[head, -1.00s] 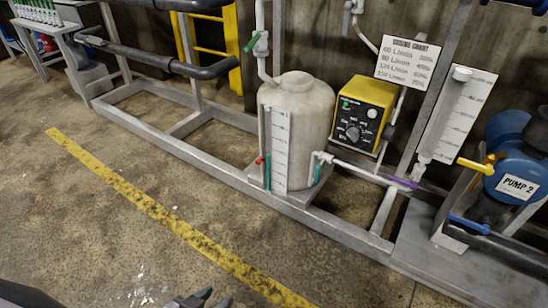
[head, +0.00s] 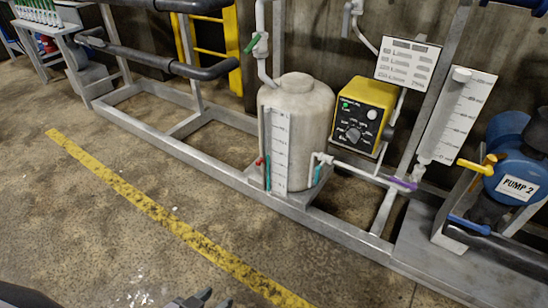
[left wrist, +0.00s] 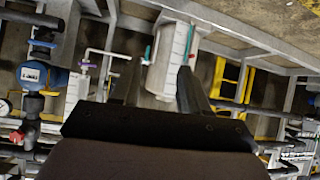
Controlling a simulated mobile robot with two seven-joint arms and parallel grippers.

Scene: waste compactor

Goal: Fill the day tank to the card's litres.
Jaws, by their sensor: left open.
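The white day tank (head: 305,108) stands upright on the grey skid, with a graduated scale strip (head: 281,150) on its front. A narrow sight tube beside the strip shows teal low down; I cannot read the level. A green-handled valve (head: 252,42) sits on the pipe above the tank. A teal handle (head: 317,175) is at its outlet. A white card (head: 408,65) hangs above the yellow control box (head: 358,118); its figures are too small to read surely. My left gripper (head: 202,300) is at the bottom edge, well short of the tank. In the left wrist view its fingers (left wrist: 160,78) are apart and empty.
A purple handle (head: 403,183) is on the outlet pipe below a graduated tube (head: 458,115). A blue pump (head: 518,165) marked PUMP 2 stands right, with yellow and blue handles. The skid rail (head: 215,170) edges the floor. Floor around the yellow line (head: 150,208) is clear.

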